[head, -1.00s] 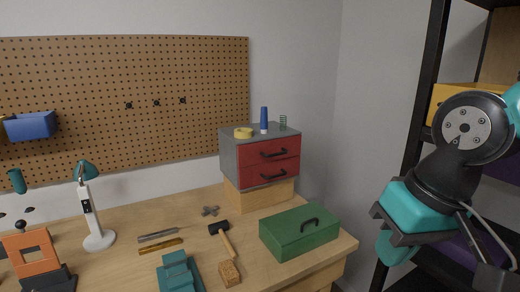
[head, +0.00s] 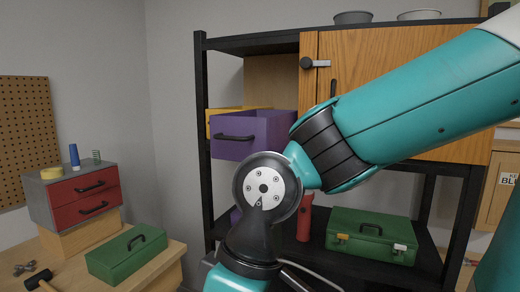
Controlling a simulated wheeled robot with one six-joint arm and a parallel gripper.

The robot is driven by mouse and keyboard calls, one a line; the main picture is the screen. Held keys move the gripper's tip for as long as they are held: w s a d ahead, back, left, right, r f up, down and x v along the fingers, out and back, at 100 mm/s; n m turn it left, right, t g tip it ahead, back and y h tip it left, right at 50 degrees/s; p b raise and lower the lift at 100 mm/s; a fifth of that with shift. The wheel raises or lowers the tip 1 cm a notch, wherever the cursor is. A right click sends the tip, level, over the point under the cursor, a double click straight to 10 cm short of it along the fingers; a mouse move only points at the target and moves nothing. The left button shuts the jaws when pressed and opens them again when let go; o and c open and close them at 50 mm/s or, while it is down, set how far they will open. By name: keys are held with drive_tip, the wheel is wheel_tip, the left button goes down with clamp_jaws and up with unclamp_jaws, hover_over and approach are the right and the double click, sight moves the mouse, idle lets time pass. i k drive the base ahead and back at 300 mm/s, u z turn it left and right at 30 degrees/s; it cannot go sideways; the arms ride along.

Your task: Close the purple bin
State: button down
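The purple bin (head: 247,137) is in the black shelf unit, in the bay left of the wooden cabinet. It stands out past the front of the shelf, with a dark handle (head: 234,137) on its front face. Its open top shows. My teal arm crosses in front of the shelf and hides part of the area below and right of the bin. My gripper is out of view below the bottom edge, so its fingers do not show.
A yellow bin (head: 212,112) sits beside the purple one. A wooden cabinet (head: 405,65) with a dark latch is to the right. A green case (head: 372,236) and a red object (head: 305,220) stand on the lower shelf. The workbench with a green box (head: 126,254) is left.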

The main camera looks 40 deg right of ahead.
sight(236, 135)
drive_tip(key=k, duration=0.4)
drive_tip(key=u, duration=0.45)
drive_tip(key=i, duration=0.55)
drive_tip(key=z, duration=0.95)
drive_tip(key=i, duration=0.5)
drive_tip(key=z, duration=1.2)
drive_tip(key=k, duration=0.95)
drive_tip(key=u, duration=0.85)
